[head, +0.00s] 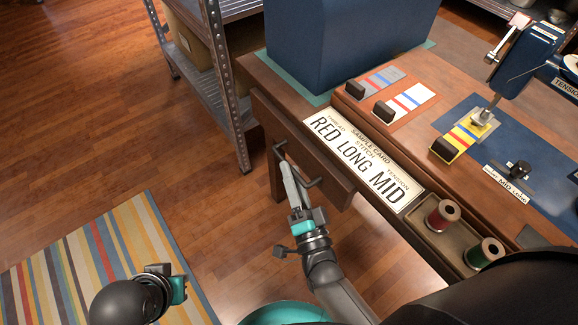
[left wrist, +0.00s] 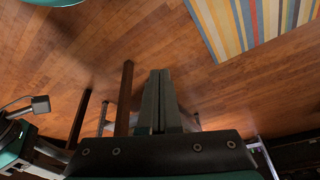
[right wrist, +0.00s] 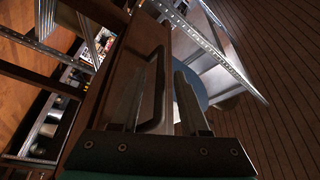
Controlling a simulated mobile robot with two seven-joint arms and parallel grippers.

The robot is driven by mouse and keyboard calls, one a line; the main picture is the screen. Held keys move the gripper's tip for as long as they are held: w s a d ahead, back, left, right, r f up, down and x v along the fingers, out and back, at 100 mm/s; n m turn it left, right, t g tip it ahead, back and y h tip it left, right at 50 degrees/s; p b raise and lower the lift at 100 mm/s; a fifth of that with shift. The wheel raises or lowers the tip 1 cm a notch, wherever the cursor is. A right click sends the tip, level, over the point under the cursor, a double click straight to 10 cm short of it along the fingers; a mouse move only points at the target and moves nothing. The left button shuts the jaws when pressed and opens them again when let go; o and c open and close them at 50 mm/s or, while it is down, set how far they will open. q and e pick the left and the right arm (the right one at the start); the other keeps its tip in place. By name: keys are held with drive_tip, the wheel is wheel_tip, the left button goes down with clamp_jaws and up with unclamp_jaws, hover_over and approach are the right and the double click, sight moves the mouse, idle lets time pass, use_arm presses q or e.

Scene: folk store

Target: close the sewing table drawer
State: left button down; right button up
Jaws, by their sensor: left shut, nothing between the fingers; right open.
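The sewing table drawer (head: 325,178) has a brown wooden front below the edge of the sewing table (head: 413,222). I cannot tell how far it stands out. Its dark bar handle (head: 313,182) faces my right gripper (head: 287,168), which is open at the drawer front. In the right wrist view the handle (right wrist: 157,100) shows as a dark loop between the two open fingers (right wrist: 158,74); contact is not clear. My left gripper (left wrist: 160,74) is shut and empty over the floor, away from the drawer; its body shows at the lower left of the head view.
A sample card (head: 362,160), red spool (head: 443,215), green spool (head: 484,253) and blue box (head: 330,45) are on the table. A metal shelf (head: 225,85) stands behind. A striped rug (head: 95,262) lies on the open wooden floor at left.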

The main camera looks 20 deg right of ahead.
drive_tip(key=shift+x, duration=1.3)
clamp_jaws()
idle(0.5)
